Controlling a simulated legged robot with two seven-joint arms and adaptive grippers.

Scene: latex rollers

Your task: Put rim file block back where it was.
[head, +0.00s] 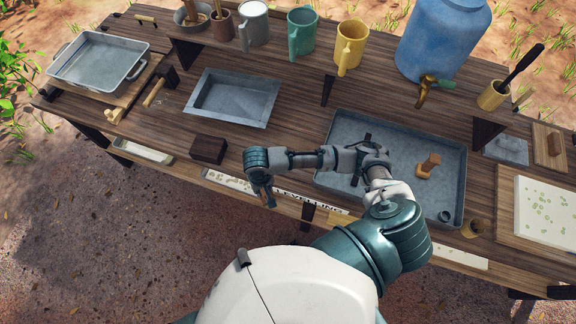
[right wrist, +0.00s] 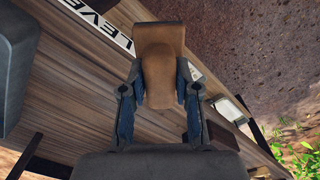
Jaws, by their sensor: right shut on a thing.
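My right gripper (right wrist: 161,88) is shut on a brown block with a wider end (right wrist: 158,60), which I take to be the rim file block. In the head view my right gripper (head: 266,190) hangs near the table's front edge, left of the "LEVELLING" label (head: 310,201). The held block shows there only as a small brown piece (head: 269,200), partly hidden by the fingers. In the right wrist view the block appears over the table's edge, with ground beyond. My left gripper is not in view.
A dark block (head: 208,149) stands left of my right gripper. A shallow metal tray (head: 272,96) lies behind it. A larger tray (head: 455,185) holds a wooden peg-like tool (head: 428,165). Mugs and a blue jug (head: 440,40) stand at the back.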

